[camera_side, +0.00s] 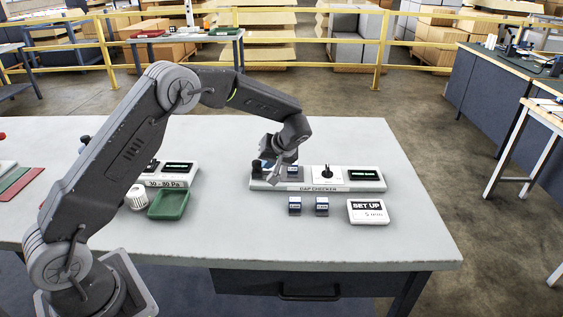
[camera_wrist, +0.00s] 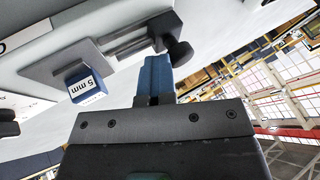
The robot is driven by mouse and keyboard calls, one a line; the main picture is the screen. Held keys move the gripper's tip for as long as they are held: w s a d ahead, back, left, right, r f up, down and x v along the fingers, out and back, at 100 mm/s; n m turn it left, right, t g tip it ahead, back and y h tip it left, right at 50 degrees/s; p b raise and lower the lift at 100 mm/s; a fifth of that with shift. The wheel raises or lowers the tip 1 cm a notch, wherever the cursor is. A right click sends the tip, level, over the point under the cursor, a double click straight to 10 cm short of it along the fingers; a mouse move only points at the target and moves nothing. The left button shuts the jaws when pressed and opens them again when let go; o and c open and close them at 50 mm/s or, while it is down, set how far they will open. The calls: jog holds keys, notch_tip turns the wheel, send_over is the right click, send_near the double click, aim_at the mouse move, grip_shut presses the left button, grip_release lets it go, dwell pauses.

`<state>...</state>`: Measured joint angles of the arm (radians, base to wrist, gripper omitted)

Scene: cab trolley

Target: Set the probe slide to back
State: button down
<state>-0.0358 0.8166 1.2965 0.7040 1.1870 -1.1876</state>
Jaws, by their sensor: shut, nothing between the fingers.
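The gap checker (camera_side: 318,187), a long light-grey unit, lies on the table right of centre. At its left end a dark knob (camera_side: 257,168), apparently the probe slide's, stands close to my gripper (camera_side: 268,163). In the wrist view the black knob (camera_wrist: 180,53) sits at the end of a slotted rail (camera_wrist: 125,42). A blue block marked 5 mm (camera_wrist: 86,84) sits in the grey plate (camera_wrist: 60,68) beside the rail. My gripper's blue fingers (camera_wrist: 156,72) are shut and empty, just beside the knob. I cannot tell whether they touch it.
The checker also carries a black lever (camera_side: 327,172) and a display (camera_side: 364,175). Two blue blocks (camera_side: 295,206) (camera_side: 321,206) and a SET UP card (camera_side: 367,212) lie in front. A pressure unit (camera_side: 172,182), white knob (camera_side: 137,197) and green tray (camera_side: 168,205) are left. The table's right side is clear.

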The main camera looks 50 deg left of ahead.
jog(key=w+d, duration=0.2)
jog(key=shift+w+d, duration=0.25)
jog(key=shift+d, duration=0.05)
jog(key=v, duration=1)
jog(key=shift+w+d, duration=0.1)
jog(key=shift+d, duration=0.05)
